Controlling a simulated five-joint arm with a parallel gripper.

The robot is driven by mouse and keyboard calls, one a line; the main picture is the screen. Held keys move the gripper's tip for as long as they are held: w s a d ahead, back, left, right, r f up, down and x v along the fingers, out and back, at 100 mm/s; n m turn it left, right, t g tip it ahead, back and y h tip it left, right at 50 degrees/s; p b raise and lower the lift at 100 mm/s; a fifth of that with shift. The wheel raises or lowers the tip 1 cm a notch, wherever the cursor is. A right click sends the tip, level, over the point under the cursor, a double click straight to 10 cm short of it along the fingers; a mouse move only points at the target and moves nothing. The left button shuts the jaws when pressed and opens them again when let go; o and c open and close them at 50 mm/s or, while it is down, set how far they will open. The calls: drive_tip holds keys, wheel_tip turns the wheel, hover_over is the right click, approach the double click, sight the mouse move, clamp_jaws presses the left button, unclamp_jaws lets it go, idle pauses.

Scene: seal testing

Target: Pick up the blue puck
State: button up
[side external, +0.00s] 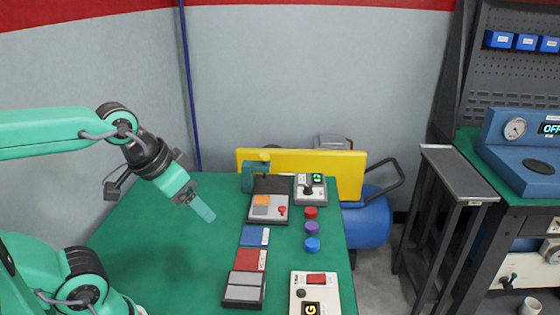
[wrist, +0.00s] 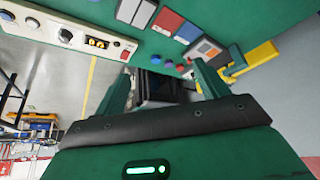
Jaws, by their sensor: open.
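The blue puck (side external: 312,244) stands on the green table, nearest of a short column of three pucks. The purple puck (side external: 312,228) and the red puck (side external: 311,212) are behind it. My gripper (side external: 203,208) is in the air to the left of the pucks, well apart from them. In the wrist view my gripper (wrist: 163,82) has its two fingers spread, with no puck between them. The blue puck (wrist: 155,59) shows small beyond the fingers there.
Blue and red panels (side external: 252,248) and grey boxes lie between my gripper and the pucks. A control box with a red button (side external: 315,292) stands in front of the blue puck. A yellow panel (side external: 300,165) stands behind. The left of the green table (side external: 150,245) is clear.

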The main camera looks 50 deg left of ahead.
drive_tip(key=shift+c, duration=0.9)
drive_tip(key=w+d+n+g, duration=0.1)
drive_tip(key=w+g, duration=0.1)
drive_tip(key=w, duration=0.8)
drive_tip(key=w+d+f+n+g, duration=0.1)
drive_tip(key=w+f, duration=0.4)
drive_tip(key=w, duration=0.1)
drive_tip(key=w+d+f+n+g, duration=0.1)
drive_tip(key=w+f, duration=0.4)
drive_tip(key=w, duration=0.1)
drive_tip(key=w+d+f+g, duration=0.1)
drive_tip(key=w+d+f, duration=0.1)
drive_tip(key=w+f, duration=0.4)
drive_tip(key=shift+w+n+g, duration=0.3)
drive_tip(key=shift+w+n, duration=0.1)
drive_tip(key=shift+w, duration=0.1)
drive_tip(key=shift+w+d+f, duration=0.1)
drive_tip(key=shift+w+f, duration=0.05)
drive_tip(key=shift+f, duration=0.15)
